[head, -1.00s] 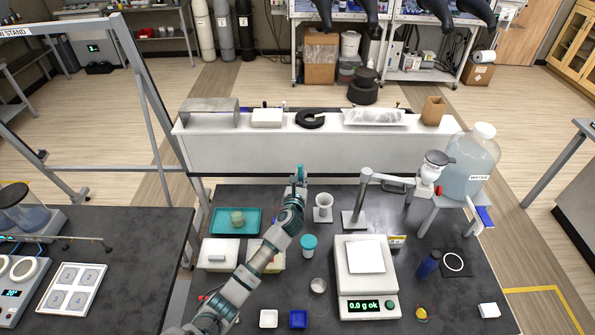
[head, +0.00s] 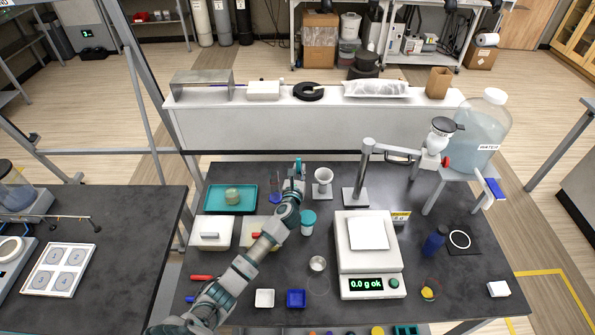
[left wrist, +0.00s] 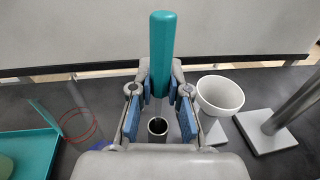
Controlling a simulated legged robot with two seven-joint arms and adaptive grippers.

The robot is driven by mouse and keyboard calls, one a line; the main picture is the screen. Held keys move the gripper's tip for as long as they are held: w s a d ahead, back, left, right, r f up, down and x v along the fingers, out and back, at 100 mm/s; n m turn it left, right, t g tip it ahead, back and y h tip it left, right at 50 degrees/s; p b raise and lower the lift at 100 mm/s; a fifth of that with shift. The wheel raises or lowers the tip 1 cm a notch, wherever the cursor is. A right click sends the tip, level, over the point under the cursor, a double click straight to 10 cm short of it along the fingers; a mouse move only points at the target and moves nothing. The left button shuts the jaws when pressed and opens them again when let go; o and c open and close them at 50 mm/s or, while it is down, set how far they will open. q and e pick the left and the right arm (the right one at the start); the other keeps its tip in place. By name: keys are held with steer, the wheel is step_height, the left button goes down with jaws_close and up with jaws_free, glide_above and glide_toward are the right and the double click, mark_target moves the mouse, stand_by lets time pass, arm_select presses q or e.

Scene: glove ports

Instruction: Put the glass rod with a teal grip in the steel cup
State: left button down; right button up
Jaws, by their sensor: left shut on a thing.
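The glass rod's teal grip (left wrist: 163,50) stands upright between the fingertips of my left gripper (left wrist: 160,92), which is shut on it. In the head view the left gripper (head: 297,184) and the teal grip (head: 298,166) are at the back middle of the bench, left of a white funnel-like vessel. Directly below the grip in the left wrist view is a narrow round metal rim (left wrist: 157,126) with a dark inside. The glass part is not clearly visible; I cannot tell whether it is inside that rim. My right gripper is not visible.
The white vessel (head: 323,177) stands close on the gripper's right, with a metal stand (head: 355,194) beyond. A clear cylinder (head: 276,188) and teal tray (head: 206,200) are left. A teal-lidded jar (head: 308,222) and balance (head: 368,252) stand nearer the front.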

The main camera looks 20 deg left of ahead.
arm_select(q)
steer(key=shift+d, duration=0.25)
steer(key=c, duration=1.5)
jaws_free()
steer(key=o, duration=0.4)
steer(key=shift+a, duration=0.25)
steer(key=shift+o, duration=0.2)
steer(key=shift+a, duration=0.15)
steer(key=shift+d, duration=0.2)
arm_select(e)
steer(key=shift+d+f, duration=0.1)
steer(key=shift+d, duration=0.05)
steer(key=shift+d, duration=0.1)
